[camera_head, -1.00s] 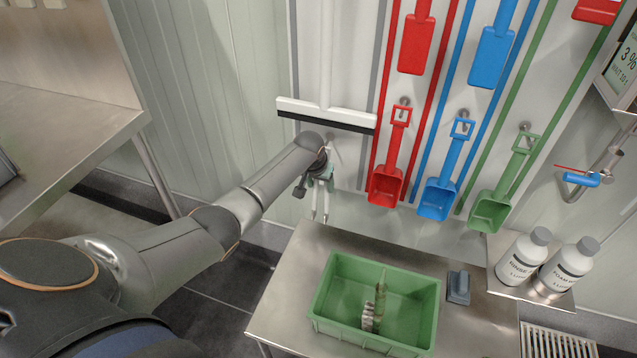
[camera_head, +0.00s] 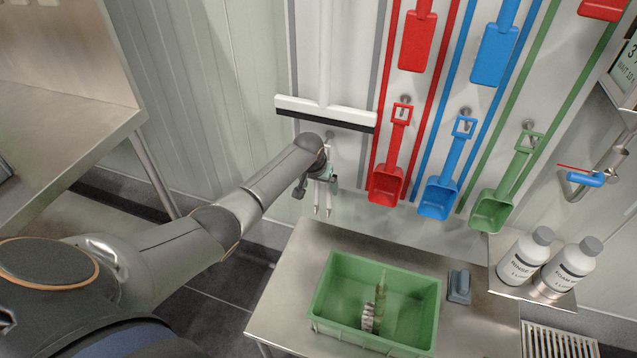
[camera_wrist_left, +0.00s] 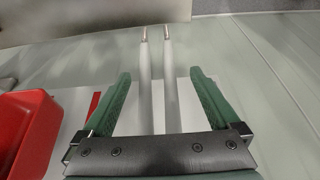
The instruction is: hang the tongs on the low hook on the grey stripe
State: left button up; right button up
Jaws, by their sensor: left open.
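The tongs (camera_head: 329,199) hang legs down on the white wall panel below the squeegee. In the left wrist view their two pale legs (camera_wrist_left: 170,85) with metal tips run between my green fingers, with a gap on each side. My left gripper (camera_head: 319,184) is open around the tongs, close to the panel; in the left wrist view its fingers (camera_wrist_left: 160,90) are spread. My wrist hides the tongs' upper end and most of the low hook, so I cannot see how they are seated. Grey lines (camera_head: 381,55) edge the stripe. My right gripper is out of view.
A white squeegee (camera_head: 325,112) hangs just above my wrist. A red scoop (camera_head: 386,185) hangs close to the right, then blue (camera_head: 438,198) and green (camera_head: 492,210) scoops. Below is a steel table (camera_head: 290,290) with a green crate (camera_head: 330,325) and a grey block (camera_head: 459,287).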

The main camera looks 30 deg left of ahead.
pick_arm(q)
jog(key=shift+t, duration=0.8)
jog(key=w+r, duration=0.1)
jog(key=r, duration=0.1)
jog(key=w+r, duration=0.4)
jog(key=shift+a+r, duration=0.35)
jog(key=shift+a, duration=0.05)
jog(key=s+d+r+g+p, duration=0.1)
jog(key=s+r+p, duration=0.3)
jog(key=s, duration=0.5)
jog(key=shift+s+d+r+g, duration=0.25)
jog(key=shift+d+r+g, duration=0.05)
jog(key=shift+d+r, duration=0.15)
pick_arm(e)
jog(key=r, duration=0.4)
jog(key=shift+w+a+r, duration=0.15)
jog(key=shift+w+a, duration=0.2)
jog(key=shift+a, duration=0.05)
